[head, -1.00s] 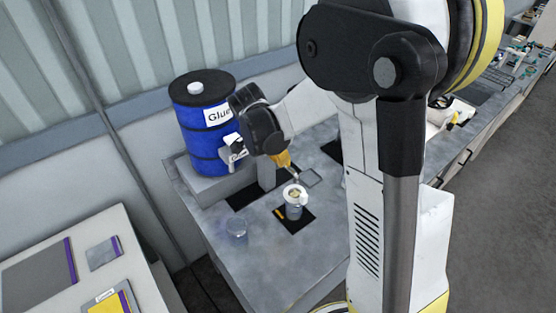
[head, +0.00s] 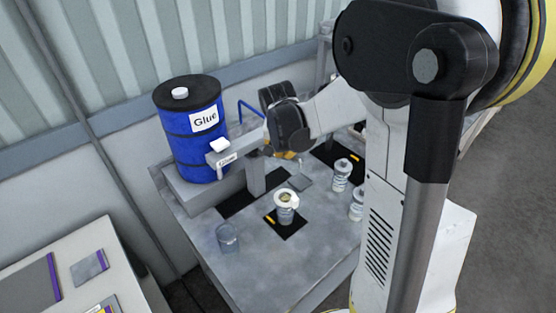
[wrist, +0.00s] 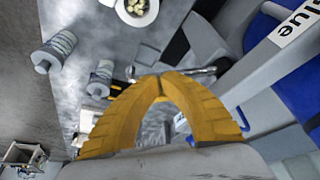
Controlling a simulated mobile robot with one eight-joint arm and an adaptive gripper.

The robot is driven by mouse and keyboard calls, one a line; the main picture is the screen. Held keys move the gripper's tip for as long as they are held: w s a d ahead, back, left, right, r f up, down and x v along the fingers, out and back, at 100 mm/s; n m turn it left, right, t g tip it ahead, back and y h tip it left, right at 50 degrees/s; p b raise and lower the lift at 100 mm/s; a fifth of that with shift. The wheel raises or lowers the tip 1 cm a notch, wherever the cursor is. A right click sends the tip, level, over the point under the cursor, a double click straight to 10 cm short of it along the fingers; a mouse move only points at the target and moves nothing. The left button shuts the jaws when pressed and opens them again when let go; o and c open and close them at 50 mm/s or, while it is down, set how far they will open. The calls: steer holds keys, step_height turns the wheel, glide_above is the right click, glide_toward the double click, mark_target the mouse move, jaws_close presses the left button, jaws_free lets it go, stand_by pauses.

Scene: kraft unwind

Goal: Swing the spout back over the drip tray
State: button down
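The blue glue drum (head: 190,130) stands at the back left, with a grey beam (head: 238,149) running right from it. In the wrist view a thin metal pipe (wrist: 192,72), likely the spout, lies just beyond my fingertips; its left end is near a small pale square tray (wrist: 150,52), possibly the drip tray. That tray also shows in the head view (head: 306,183). My gripper's (wrist: 160,77) orange fingers meet at the tips in an arch, with nothing visible between them. In the head view my wrist hides most of the spout. I cannot tell whether the fingers touch it.
A pot with pale contents (head: 286,208) stands on a black mat in front of my gripper. A clear glass (head: 228,238) is at the table's left. A side table (head: 75,260) is at the lower left.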

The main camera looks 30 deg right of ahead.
steer(key=w+d+n, duration=0.1)
steer(key=d+n, duration=0.1)
steer(key=shift+w+d+n+t+y+b, duration=0.1)
steer(key=shift+w+n+t+y+b, duration=0.2)
steer(key=shift+w+n+y+b, duration=0.1)
steer(key=shift+w+d+n+y+b, duration=0.15)
steer(key=shift+w+d+n+b, duration=0.05)
steer(key=shift+w+d+n, duration=0.4)
steer(key=shift+w+d+n+y+b, duration=0.15)
steer(key=shift+w+d+n, duration=0.2)
steer(key=shift+w, duration=0.35)
steer(key=shift+s+a, duration=0.1)
